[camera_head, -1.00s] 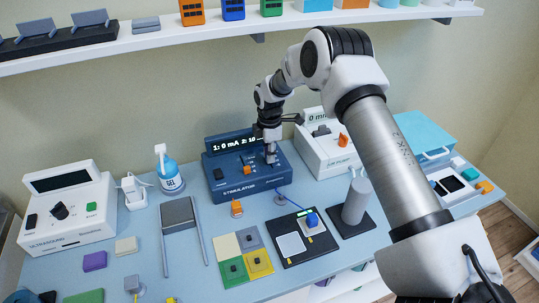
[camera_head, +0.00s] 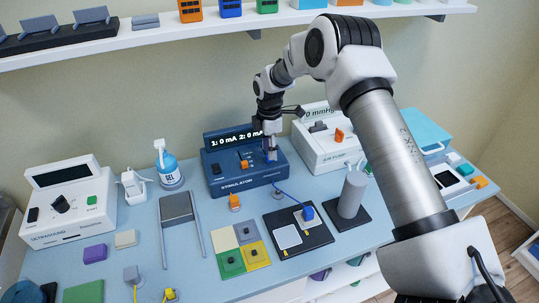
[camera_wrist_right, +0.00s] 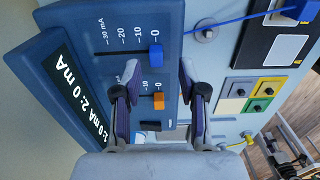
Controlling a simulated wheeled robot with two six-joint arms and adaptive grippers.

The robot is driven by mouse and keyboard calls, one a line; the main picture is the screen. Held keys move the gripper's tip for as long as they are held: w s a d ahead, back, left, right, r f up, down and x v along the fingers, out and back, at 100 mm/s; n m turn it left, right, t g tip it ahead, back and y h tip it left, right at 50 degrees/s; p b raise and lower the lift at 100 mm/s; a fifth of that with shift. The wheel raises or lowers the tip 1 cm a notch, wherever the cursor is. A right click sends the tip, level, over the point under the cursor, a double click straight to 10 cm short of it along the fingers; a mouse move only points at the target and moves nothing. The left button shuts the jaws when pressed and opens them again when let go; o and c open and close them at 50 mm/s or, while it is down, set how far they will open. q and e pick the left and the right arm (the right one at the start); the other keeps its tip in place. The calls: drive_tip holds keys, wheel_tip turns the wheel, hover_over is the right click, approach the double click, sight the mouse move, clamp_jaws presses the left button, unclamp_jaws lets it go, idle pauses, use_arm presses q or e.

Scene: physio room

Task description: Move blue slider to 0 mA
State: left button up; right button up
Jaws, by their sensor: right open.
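The dark blue stimulator (camera_head: 240,180) stands on the table against the wall. Its display (camera_head: 236,139) reads 1: 0 mA and 2: 0 mA. In the right wrist view the blue slider (camera_wrist_right: 155,55) sits level with the 0 mark of its scale. The orange slider (camera_wrist_right: 158,101) also sits by its 0 mark. My right gripper (camera_wrist_right: 158,75) is open, with its fingers on either side of the slider area. In the head view my right gripper (camera_head: 270,154) is over the right part of the panel and partly hides the blue slider.
A white device (camera_head: 329,152) stands close to the right of the stimulator. A blue cable runs from its front to a black pad (camera_head: 288,249). A gel bottle (camera_head: 168,165) stands at its left. Colored tiles (camera_head: 228,262) lie in front. A shelf (camera_head: 150,38) hangs above.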

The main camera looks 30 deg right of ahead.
wheel_tip(320, 180, up, 9)
drive_tip(key=shift+f, duration=0.15)
